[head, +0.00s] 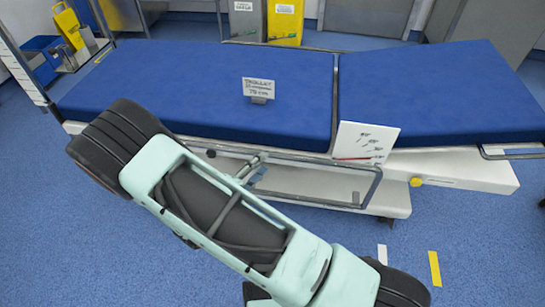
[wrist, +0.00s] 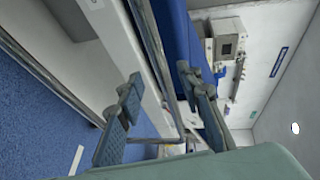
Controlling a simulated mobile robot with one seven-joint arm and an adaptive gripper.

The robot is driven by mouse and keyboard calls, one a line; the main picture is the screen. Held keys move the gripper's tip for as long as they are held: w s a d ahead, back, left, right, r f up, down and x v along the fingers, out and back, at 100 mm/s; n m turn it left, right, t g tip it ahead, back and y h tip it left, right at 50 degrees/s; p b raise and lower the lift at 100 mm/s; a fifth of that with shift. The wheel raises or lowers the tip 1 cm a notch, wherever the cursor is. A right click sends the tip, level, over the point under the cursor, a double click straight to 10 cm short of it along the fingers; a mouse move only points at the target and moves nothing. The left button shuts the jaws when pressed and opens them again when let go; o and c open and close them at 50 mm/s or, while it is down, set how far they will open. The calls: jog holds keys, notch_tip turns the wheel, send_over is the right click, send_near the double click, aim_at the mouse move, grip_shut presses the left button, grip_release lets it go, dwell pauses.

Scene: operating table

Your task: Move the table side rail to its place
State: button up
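The table side rail (head: 318,160) is a grey metal tube frame along the near long side of the blue-topped operating table (head: 440,92). Its right end bends down to a lower bar, below the mattress top. In the wrist view, a metal tube that looks like the rail (wrist: 154,45) runs between the two fingers of my gripper (wrist: 160,88). The fingers are apart, one on each side of the tube; contact is not clear. In the head view my arm covers part of the rail's left side, and I cannot make out the gripper clearly there.
A small sign (head: 258,89) stands on the mattress, and a white card (head: 364,142) is at its near edge. Yellow and grey bins (head: 285,22) stand behind. Blue floor in front is open, with tape marks (head: 435,268).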

aim_at(272, 155)
jog(key=b+x, duration=0.1)
jog(key=x, duration=0.5)
jog(key=shift+w+d+b, duration=0.2)
jog(key=shift+w+b, duration=0.05)
jog(key=shift+b, duration=0.05)
grip_shut()
